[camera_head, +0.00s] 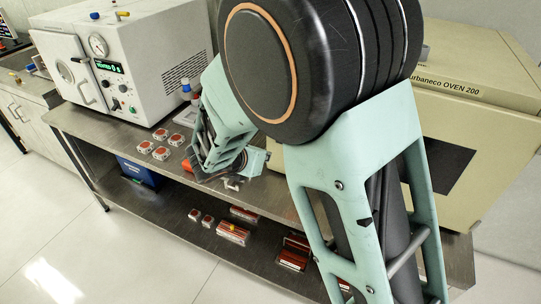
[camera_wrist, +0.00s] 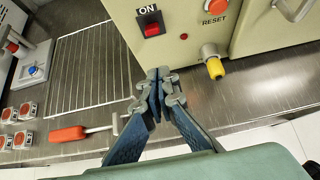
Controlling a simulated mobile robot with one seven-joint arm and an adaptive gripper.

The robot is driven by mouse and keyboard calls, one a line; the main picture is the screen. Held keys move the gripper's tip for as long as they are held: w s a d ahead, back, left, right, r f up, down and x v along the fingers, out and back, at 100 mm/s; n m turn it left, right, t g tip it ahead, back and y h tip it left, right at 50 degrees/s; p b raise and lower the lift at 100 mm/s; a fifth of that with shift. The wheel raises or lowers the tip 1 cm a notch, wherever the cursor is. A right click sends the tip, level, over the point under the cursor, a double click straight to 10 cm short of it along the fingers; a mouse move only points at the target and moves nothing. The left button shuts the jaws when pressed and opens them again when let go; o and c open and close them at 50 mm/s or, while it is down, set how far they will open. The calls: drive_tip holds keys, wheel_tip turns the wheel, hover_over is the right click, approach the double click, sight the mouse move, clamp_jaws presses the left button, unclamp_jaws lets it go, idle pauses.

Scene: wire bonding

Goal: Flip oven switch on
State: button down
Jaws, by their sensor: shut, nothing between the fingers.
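The oven (camera_head: 470,125), a cream box lettered "OVEN 200", stands at the right in the head view, partly hidden behind my arm. In the wrist view its cream front panel (camera_wrist: 195,20) fills the top. A red rocker switch (camera_wrist: 152,29) sits on a black plate under the label "ON". I cannot tell which way the rocker is tilted. My gripper (camera_wrist: 158,75) is shut and empty. Its tips appear below the switch in the picture, apart from it. The switch is not visible in the head view.
A red RESET button (camera_wrist: 215,5) and a yellow-tipped fitting (camera_wrist: 215,68) are right of the switch. A wire rack (camera_wrist: 92,65) and a red-handled tool (camera_wrist: 68,133) lie on the steel bench (camera_wrist: 255,95). A white machine (camera_head: 130,65) stands at the left.

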drive_tip(key=shift+v, duration=1.7)
